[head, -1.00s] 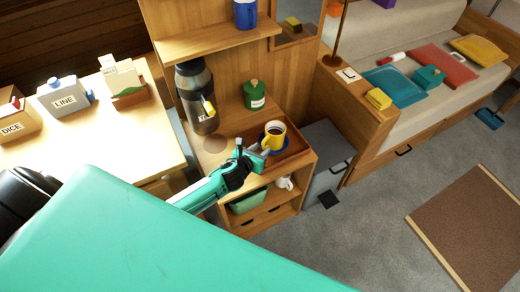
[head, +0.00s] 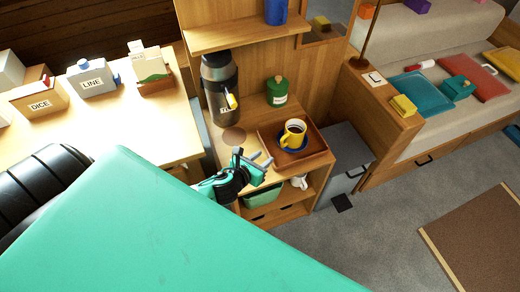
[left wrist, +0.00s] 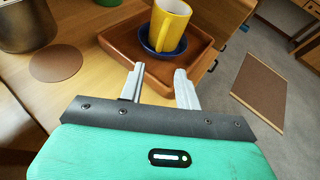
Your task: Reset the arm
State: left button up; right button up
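My left gripper (head: 262,162) is in front of the small wooden cabinet, at the near edge of a brown tray (head: 314,153). Its two fingers (left wrist: 157,85) stand apart with nothing between them in the left wrist view. A yellow mug (head: 293,133) with dark contents sits on a blue saucer (head: 284,142) in the tray, just beyond the fingertips. The mug (left wrist: 169,26) and saucer (left wrist: 147,46) also show in the left wrist view, apart from the fingers. My right gripper is not in view.
A large flask (head: 219,88) and a green canister (head: 277,90) stand behind on the cabinet top. A white mug (head: 299,182) and a green bin (head: 262,197) are on the shelf below. Labelled boxes (head: 92,79) stand on the left table. Open floor lies at the right.

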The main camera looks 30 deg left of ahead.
pick_arm(q)
jog(key=shift+s+r, duration=0.25)
jog(key=shift+s, duration=0.3)
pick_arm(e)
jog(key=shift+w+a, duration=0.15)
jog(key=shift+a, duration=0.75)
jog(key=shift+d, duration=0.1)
